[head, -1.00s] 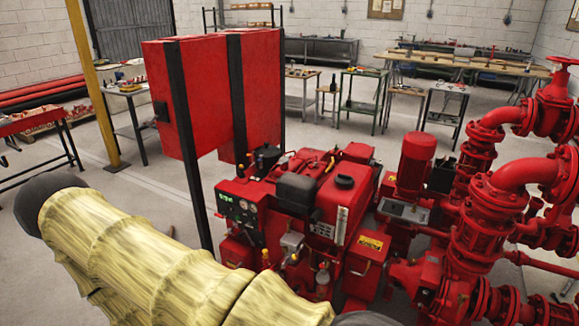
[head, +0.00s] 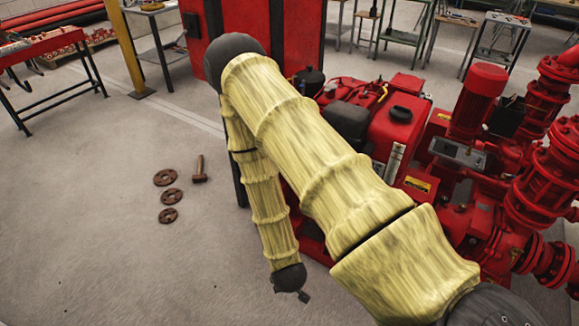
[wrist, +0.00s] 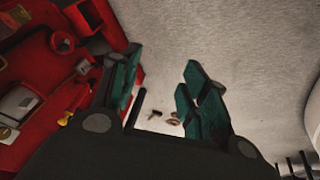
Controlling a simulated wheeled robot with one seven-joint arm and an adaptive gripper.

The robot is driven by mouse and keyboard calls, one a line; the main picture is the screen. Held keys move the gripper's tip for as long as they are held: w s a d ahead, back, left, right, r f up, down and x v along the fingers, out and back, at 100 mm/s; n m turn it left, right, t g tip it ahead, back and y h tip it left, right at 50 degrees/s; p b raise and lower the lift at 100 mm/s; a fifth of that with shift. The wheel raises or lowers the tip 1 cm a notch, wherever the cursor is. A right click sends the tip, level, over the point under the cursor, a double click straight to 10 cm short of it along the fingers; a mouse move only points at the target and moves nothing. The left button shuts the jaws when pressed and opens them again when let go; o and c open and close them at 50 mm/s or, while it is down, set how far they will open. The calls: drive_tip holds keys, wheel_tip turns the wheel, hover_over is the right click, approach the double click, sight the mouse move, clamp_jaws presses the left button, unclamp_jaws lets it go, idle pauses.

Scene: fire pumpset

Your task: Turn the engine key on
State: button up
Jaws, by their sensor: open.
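The red engine (head: 399,117) stands right of centre in the head view, partly behind my arm. Its gauge panel is hidden there, and I cannot make out the engine key in either current view. My gripper (wrist: 161,82) shows in the wrist view with its teal fingers apart and nothing between them. It points over the grey floor, with red machine parts (wrist: 30,62) to its left. In the head view my forearm hangs down in front of the engine, and the fingers are too small or hidden to read.
Rusty rings (head: 171,196) and a hammer (head: 199,170) lie on open floor left of my arm. A red cabinet (head: 298,42) stands behind my elbow. Red pumps and pipes (head: 520,200) fill the right side. A red table (head: 42,45) stands at upper left.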

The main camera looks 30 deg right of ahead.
drive_tip(key=w+d+m+t+h+b, duration=0.2)
drive_tip(key=w+d+h+b, duration=0.3)
drive_tip(key=w, duration=0.6)
drive_tip(key=w+d+m+t+b, duration=0.25)
drive_tip(key=w+b, duration=0.35)
drive_tip(key=w, duration=0.5)
drive_tip(key=w+d+r+m+g+h+b, duration=0.2)
drive_tip(key=w+d+r+m+h+b, duration=0.5)
drive_tip(key=w+d+r+h+b, duration=0.5)
drive_tip(key=w+d+f+y+b, duration=0.1)
drive_tip(key=w+d+y+b, duration=0.1)
drive_tip(key=d, duration=0.4)
drive_tip(key=shift+w+b, duration=0.5)
drive_tip(key=shift+b, duration=0.55)
clamp_jaws()
